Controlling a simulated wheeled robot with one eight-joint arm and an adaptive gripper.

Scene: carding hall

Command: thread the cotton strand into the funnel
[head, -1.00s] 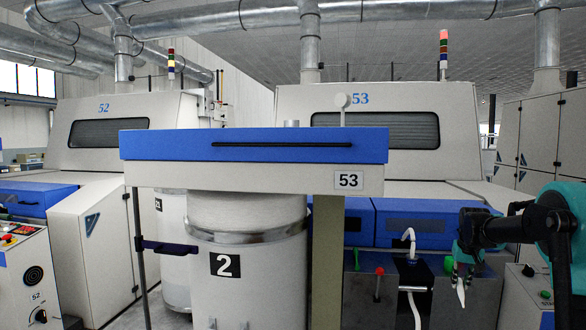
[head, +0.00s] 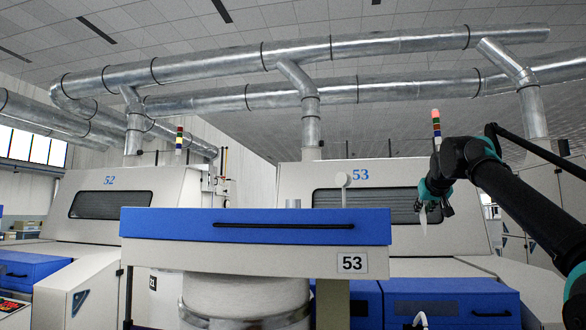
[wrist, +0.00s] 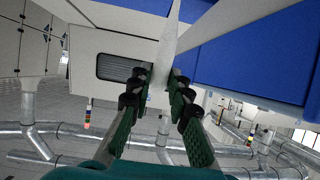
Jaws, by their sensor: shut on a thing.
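My gripper (head: 434,201) is shut on the white cotton strand (head: 423,217) at the right of the head view, with the loose end hanging below the fingers. In the wrist view the strand (wrist: 168,45) runs out from between the fingertips (wrist: 158,85). The gripper is raised right of the blue-topped coiler head (head: 255,223) labelled 53 and appears apart from it. A short grey cylinder (head: 292,203) and a white knob on a post (head: 343,180) show at its top. I cannot clearly make out the funnel's opening.
Carding machines 52 (head: 108,204) and 53 (head: 368,204) stand behind. A white can (head: 245,298) is under the coiler head. Another white piece (head: 420,320) shows at the bottom edge. Metal ducts (head: 330,50) cross overhead. Free air surrounds the gripper.

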